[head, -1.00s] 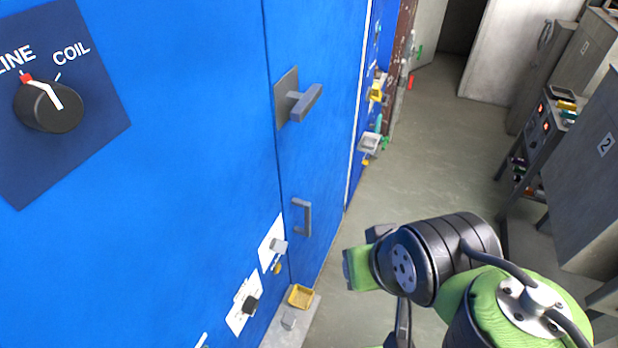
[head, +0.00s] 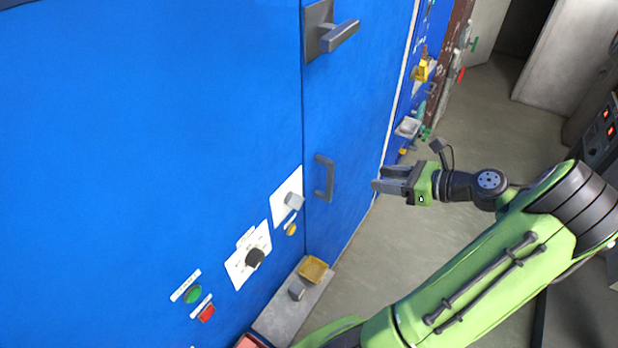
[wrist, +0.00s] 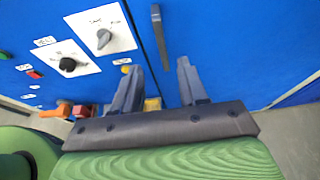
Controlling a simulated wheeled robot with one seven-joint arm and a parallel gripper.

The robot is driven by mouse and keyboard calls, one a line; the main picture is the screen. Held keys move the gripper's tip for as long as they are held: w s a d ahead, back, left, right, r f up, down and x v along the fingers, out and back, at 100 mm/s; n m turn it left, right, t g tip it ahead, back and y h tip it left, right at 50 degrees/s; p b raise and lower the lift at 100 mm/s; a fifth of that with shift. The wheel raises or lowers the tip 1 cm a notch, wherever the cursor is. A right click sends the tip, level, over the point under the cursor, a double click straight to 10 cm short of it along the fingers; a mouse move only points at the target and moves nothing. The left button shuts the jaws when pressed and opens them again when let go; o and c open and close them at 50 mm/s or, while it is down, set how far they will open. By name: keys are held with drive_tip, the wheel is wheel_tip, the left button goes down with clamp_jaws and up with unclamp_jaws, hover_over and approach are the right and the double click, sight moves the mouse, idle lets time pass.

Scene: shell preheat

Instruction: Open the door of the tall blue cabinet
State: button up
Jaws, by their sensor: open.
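The blue cabinet door (head: 345,110) has a grey lever handle (head: 338,36) on a plate high up and a grey pull handle (head: 324,178) lower down. My gripper (head: 376,180) is open and empty, to the right of the pull handle and apart from it, with its fingers pointing left toward the door. In the wrist view, the door (wrist: 235,40) fills the right side. The pull handle (wrist: 160,38) stands out beyond and between the open fingertips of my gripper (wrist: 159,72). The door is shut against the cabinet.
Left of the door, a blue panel carries a grey knob (head: 293,201), a black knob (head: 254,257), a green button (head: 193,294) and a red button (head: 207,313). Open floor (head: 490,120) lies to the right.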

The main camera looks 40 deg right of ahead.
sight(333, 173)
drive_tip(key=b+x, duration=0.4)
drive_tip(key=x, duration=1.1)
drive_tip(key=shift+w+a, duration=0.15)
drive_tip(key=shift+w, duration=0.1)
clamp_jaws()
